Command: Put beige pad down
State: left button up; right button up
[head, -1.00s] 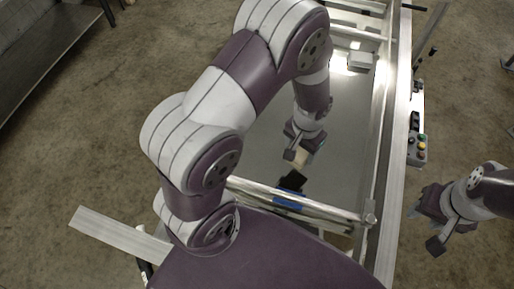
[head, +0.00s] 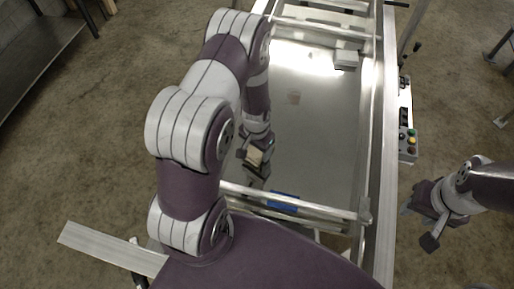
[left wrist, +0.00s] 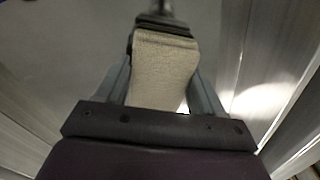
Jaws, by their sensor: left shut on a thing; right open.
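The beige pad (head: 254,156) is held between the fingers of my left gripper (head: 256,160), inside the trailer frame near its front bar. In the left wrist view the beige pad (left wrist: 163,72) fills the gap between the two fingers, its woven face towards the camera. The trailer's grey floor (head: 320,140) lies below; I cannot tell how far the pad is above it. My right gripper (head: 417,226) is open and empty, outside the trailer at the right.
A light box (head: 346,60) sits at the far right inside. A control box (head: 408,143) with coloured buttons hangs on the right rail. The middle of the trailer floor is clear.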

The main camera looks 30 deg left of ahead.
pick_arm(q)
jog(key=shift+f, duration=0.2)
jog(key=o, duration=1.4)
jog(key=shift+s+r, duration=0.1)
